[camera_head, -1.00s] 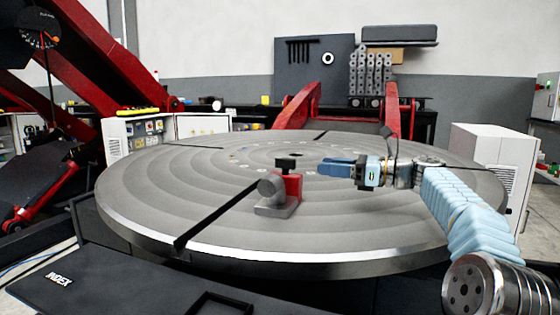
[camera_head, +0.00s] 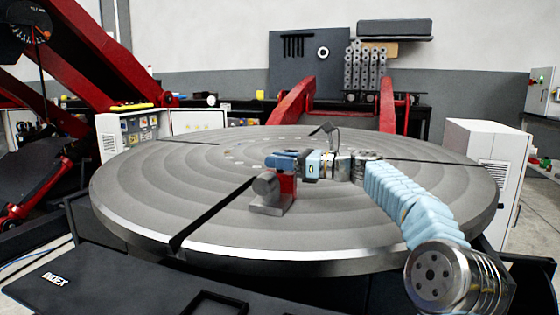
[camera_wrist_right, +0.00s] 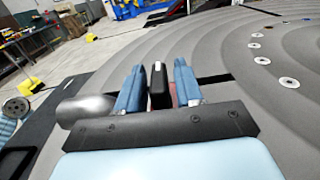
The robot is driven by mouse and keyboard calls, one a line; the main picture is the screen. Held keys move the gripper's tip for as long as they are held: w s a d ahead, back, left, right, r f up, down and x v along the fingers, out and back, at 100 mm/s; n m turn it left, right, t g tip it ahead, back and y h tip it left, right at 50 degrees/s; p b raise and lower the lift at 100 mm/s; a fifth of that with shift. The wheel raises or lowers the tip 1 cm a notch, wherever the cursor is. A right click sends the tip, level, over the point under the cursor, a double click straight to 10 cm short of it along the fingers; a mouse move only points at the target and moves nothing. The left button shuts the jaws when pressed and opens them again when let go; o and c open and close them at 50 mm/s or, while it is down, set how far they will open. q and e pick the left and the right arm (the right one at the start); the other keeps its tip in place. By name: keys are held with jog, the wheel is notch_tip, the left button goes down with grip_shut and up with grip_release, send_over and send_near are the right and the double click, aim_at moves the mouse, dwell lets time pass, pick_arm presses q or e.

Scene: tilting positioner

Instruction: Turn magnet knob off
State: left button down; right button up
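The magnet base stands on the large round grey turntable (camera_head: 340,225). It has a red body (camera_head: 288,187), a grey foot (camera_head: 268,206) and a grey cylinder (camera_head: 265,183) on its left side. My right gripper (camera_head: 284,160) is level with the top of the red body and covers the knob in the head view. In the right wrist view, the black knob (camera_wrist_right: 160,86) with a white stripe stands between the two blue fingers (camera_wrist_right: 159,84). Narrow gaps show on both sides, so the gripper is open around the knob. My left gripper is not in view.
A dark panel marked INDEX (camera_head: 70,283) lies at the front left. A white cabinet (camera_head: 480,170) stands to the right of the turntable, and red arms (camera_head: 393,108) rise behind it. The turntable's surface around the magnet base is clear.

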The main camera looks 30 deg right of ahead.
grip_shut()
jog(key=shift+r+n+g+y+p, duration=0.3)
jog(key=shift+n+g+y+p, duration=0.35)
jog(key=shift+p, duration=0.45)
jog(key=shift+f+n+g+y, duration=0.25)
jog(key=shift+n+g+y, duration=0.65)
jog(key=shift+g, duration=0.25)
jog(key=shift+o, duration=1)
grip_release()
jog(key=v, duration=0.7)
jog(key=shift+s+d, duration=0.2)
jog(key=shift+f, duration=0.1)
